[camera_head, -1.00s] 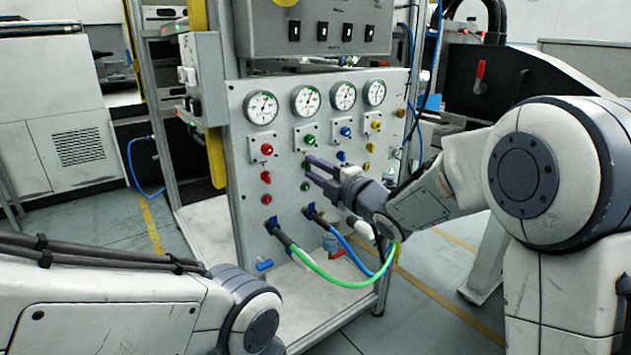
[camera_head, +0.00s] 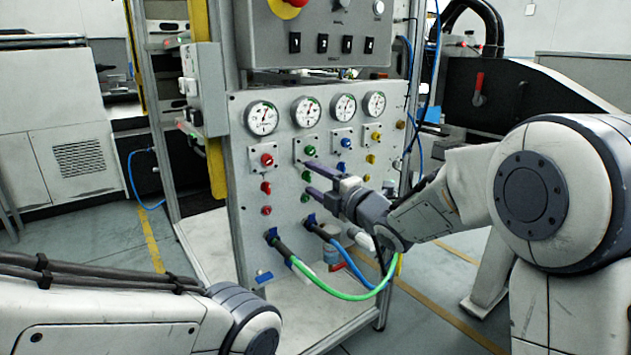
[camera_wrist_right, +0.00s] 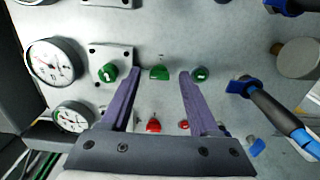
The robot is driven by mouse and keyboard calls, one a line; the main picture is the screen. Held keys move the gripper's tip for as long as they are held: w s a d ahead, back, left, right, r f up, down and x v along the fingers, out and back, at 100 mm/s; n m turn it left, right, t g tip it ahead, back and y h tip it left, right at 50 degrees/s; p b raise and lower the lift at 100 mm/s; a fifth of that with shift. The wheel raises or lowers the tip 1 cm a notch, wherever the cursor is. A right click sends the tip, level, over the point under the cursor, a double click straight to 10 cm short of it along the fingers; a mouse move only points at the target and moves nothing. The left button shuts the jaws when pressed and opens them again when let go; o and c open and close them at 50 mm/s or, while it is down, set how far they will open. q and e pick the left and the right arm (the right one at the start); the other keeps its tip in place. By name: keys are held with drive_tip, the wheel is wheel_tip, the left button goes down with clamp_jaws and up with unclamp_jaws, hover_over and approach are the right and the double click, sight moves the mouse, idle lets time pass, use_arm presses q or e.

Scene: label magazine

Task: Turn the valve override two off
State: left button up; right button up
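Three green knobs stand in the second column of the panel: an upper one on a white plate (camera_head: 309,150), a middle one (camera_head: 306,176) and a lower one (camera_head: 305,198). Labels are unreadable. My right gripper (camera_head: 310,177) is open and empty, pointing at the panel around the middle green knob. In the right wrist view the middle green knob (camera_wrist_right: 159,73) sits between the two purple fingertips of my right gripper (camera_wrist_right: 160,75), apart from both. The upper green knob (camera_wrist_right: 107,73) and lower green knob (camera_wrist_right: 199,75) lie outside the fingers, the lower one close to a fingertip. My left gripper is out of view.
Red knobs (camera_head: 266,188), blue knobs (camera_head: 346,143) and yellow knobs (camera_head: 376,138) stand in neighbouring columns. Gauges (camera_head: 262,118) sit above. A green hose (camera_head: 340,294) and a blue hose (camera_head: 357,260) plug in below. A switch box (camera_head: 315,28) hangs above the panel.

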drive_tip(key=p+v, duration=0.1)
drive_tip(key=v, duration=0.9)
drive_tip(key=shift+s+d, duration=0.15)
